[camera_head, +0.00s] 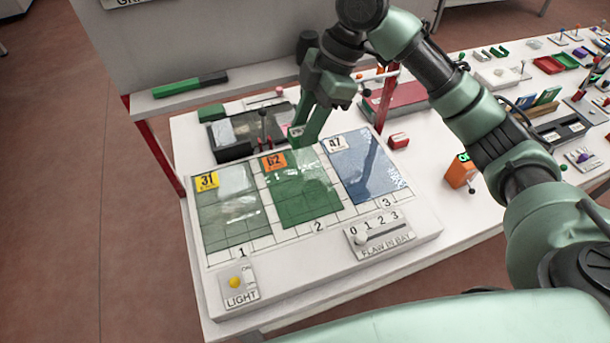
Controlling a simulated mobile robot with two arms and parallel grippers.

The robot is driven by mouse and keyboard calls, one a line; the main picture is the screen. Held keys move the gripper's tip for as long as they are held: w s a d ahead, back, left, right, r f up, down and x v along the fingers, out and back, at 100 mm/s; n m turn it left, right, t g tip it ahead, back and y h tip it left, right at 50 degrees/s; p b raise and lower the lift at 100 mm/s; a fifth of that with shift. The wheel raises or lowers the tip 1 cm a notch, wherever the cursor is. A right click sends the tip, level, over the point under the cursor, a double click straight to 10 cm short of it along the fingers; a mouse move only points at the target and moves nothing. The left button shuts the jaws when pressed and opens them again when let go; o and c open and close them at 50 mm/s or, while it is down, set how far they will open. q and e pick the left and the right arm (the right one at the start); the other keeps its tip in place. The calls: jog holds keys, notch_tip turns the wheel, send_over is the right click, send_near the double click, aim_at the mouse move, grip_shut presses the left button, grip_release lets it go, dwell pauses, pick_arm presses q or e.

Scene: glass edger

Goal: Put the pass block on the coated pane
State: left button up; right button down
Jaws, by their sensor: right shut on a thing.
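My right gripper (302,136) reaches in from the right and points down just above the upper end of the middle pane. Three glass panes lie side by side on the white board: a greenish pane with yellow tag 31 (230,210), a greener pane with orange tag 62 (305,195), and a bluish pane with white tag 47 (368,170). I cannot tell surely which is coated. My left gripper is out of view.
A flaw slider (380,238) and a light switch panel (238,285) sit on the board's front. Behind the board lie a dark tray (235,132) and pliers (263,135).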

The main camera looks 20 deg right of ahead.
notch_tip(320, 180, down, 17)
jog(key=p, duration=0.3)
jog(key=shift+f, duration=0.2)
jog(key=c, duration=1)
grip_release()
jog(key=shift+r, duration=0.1)
jog(key=shift+d+r, duration=0.1)
jog(key=shift+r, duration=0.15)
jog(key=b+v, duration=0.2)
jog(key=v, duration=0.9)
jog(key=shift+r, duration=0.2)
